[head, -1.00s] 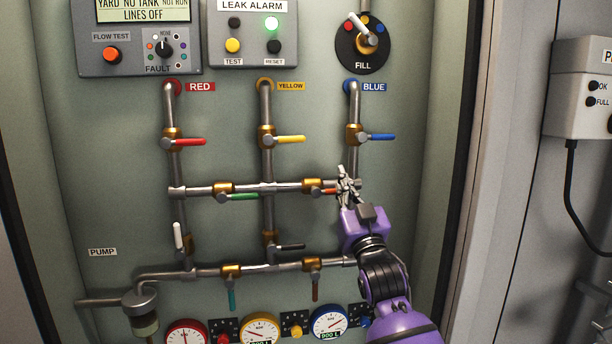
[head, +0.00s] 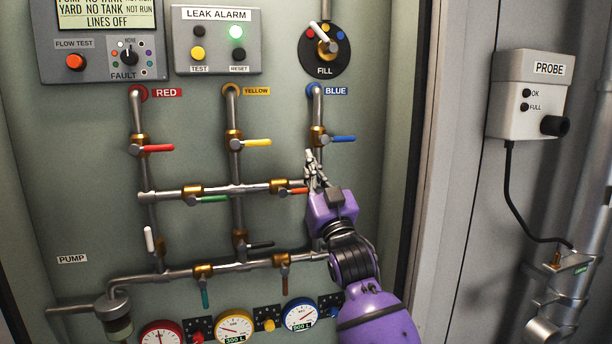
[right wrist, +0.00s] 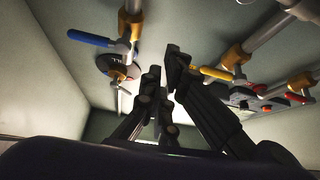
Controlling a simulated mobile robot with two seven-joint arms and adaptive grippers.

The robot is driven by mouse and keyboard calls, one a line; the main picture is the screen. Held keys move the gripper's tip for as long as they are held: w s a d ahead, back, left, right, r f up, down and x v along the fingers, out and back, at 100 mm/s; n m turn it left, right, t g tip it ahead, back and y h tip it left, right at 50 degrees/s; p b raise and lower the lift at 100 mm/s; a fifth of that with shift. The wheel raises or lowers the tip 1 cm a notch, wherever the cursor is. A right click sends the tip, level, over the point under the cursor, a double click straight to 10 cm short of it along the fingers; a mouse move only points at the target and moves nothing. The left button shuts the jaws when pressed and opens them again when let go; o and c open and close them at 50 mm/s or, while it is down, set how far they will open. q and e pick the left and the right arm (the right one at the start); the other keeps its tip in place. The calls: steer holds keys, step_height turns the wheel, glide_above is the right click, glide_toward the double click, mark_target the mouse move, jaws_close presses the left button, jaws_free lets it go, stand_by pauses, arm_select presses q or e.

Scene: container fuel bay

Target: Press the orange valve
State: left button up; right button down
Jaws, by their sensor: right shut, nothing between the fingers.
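The orange valve (head: 297,191) is a short orange lever on a brass body (head: 279,187), on the right part of the middle horizontal pipe. Its lever points right, about level, and its right end lies close to my right gripper. My right gripper (head: 311,163) is shut and empty, with its fingertips just above and right of the lever, below the blue lever. Whether it touches the orange lever cannot be told. The right wrist view shows the dark fingers (right wrist: 165,72) pointing up the panel; the orange lever is not visible there. My left gripper is not in view.
The blue lever (head: 342,139) is just above my right gripper, and it shows in the wrist view (right wrist: 88,39). The green lever (head: 208,199) and yellow lever (head: 257,143) are left. A brown lever (head: 285,279) hangs below. The probe box (head: 528,95) is outside the panel at right.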

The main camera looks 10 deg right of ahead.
steer(key=s+f+g, duration=0.3)
steer(key=s+f, duration=0.4)
steer(key=f, duration=0.8)
steer(key=s+f+g, duration=0.3)
steer(key=s+f, duration=0.3)
steer(key=f, duration=0.8)
steer(key=s+f+g, duration=0.3)
steer(key=s+f, duration=0.4)
steer(key=f, duration=0.8)
arm_select(q)
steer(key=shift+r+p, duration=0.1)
steer(key=shift+p, duration=0.35)
arm_select(e)
steer(key=s+f+g, duration=0.2)
steer(key=s+f, duration=0.4)
steer(key=s, duration=0.4)
steer(key=s+f+m+g+h, duration=0.1)
steer(key=s+f+g, duration=0.1)
steer(key=s+f, duration=0.5)
steer(key=s+f+g, duration=0.2)
steer(key=s+f, duration=0.5)
steer(key=s, duration=0.7)
steer(key=shift+d+f+m+g+h, duration=0.15)
steer(key=shift+d+m+g+h, duration=0.15)
steer(key=shift+m+g+h, duration=0.1)
